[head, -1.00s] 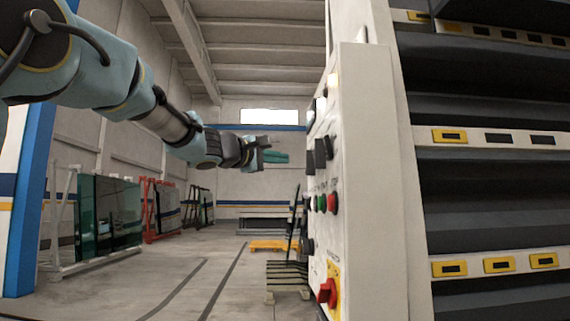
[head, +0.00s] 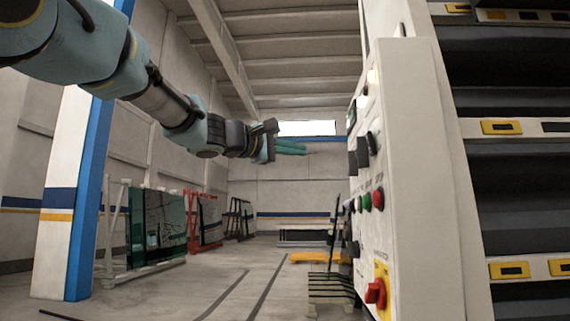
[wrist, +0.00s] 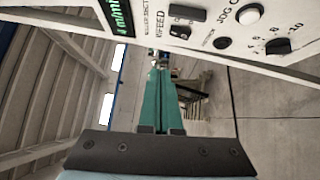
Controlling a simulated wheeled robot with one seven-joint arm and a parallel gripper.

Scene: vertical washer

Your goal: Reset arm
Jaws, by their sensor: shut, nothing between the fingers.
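My arm reaches in from the upper left of the head view. My gripper (head: 290,147) has green fingers, lies roughly level and points right toward the control panel (head: 400,190). It is shut and empty, with a gap between it and the panel. In the wrist view my gripper (wrist: 160,100) shows its two green fingers side by side, and the panel (wrist: 215,35) crosses the top with a green display, a white button and a dial.
The washer body (head: 500,200) fills the right side. A red rotary switch (head: 375,292) sticks out low on the panel. Glass racks (head: 155,228) stand at the left, beside a blue and white column (head: 75,200). A yellow pallet (head: 315,257) lies farther back. The floor between is open.

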